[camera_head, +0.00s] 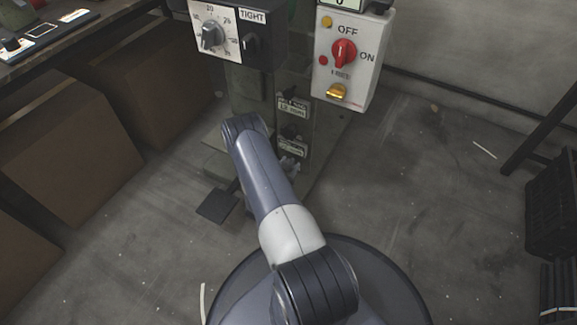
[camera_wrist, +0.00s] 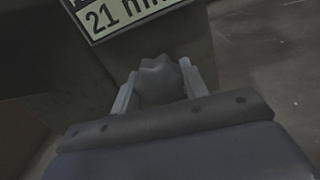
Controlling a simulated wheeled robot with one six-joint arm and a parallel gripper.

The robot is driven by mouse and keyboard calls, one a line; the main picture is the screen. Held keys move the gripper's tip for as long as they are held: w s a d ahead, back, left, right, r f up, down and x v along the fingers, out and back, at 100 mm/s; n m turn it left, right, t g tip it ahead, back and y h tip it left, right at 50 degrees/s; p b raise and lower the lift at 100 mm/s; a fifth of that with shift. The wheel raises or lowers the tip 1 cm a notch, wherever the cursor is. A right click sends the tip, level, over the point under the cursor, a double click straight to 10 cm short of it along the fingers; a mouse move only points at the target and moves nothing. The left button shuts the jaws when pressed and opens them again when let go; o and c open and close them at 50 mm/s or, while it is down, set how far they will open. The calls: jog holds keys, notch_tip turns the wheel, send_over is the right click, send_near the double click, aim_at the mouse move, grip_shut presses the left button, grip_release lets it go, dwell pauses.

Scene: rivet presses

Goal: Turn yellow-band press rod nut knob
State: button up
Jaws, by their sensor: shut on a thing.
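A grey lobed knob (camera_wrist: 160,80) shows in the wrist view, below a label plate (camera_wrist: 128,14) that reads "21 mm". My gripper (camera_wrist: 159,88) has one finger on each side of the knob and is shut on it. In the head view the gripper (camera_head: 289,166) is partly hidden by my forearm, low at the front of the press column (camera_head: 250,100). The knob it holds cannot be made out there. I cannot make out a yellow band in either view.
Above are a grey dial box (camera_head: 272,42) marked TIGHT and a white switch box (camera_head: 352,60) with a red OFF/ON knob. A black pedal (camera_head: 217,206) lies left of the arm. Cardboard boxes (camera_head: 75,150) stand left, a black crate (camera_head: 552,205) right.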

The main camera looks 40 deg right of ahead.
jog(key=m, duration=1.9)
jog(key=shift+m, duration=0.4)
dwell(0.4)
jog(key=o, duration=1)
jog(key=shift+a, duration=0.15)
